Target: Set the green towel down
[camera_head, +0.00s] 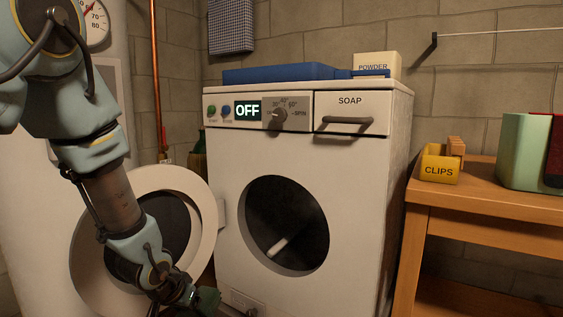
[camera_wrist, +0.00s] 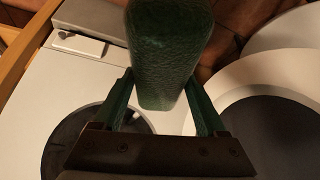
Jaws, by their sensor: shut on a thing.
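My gripper (camera_head: 182,296) is low in front of the washing machine, by its open round door (camera_head: 207,210). It is shut on the green towel (camera_wrist: 168,55), a dark green textured roll between the two fingers in the wrist view. In the head view only a small dark green part of the towel (camera_head: 207,301) shows at the bottom edge, beside the gripper. The towel is held off any visible surface. The rest of it is hidden by my gripper or cut off by the frame.
The white washing machine (camera_head: 228,160) reads OFF. Its dark drum (camera_head: 300,215) shows a small pale object (camera_head: 277,247). A wooden table (camera_head: 490,205) at right holds a yellow CLIPS box (camera_head: 438,168) and a mint-green container (camera_head: 522,150) with dark red cloth. A blue folded item (camera_head: 290,73) lies on the machine.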

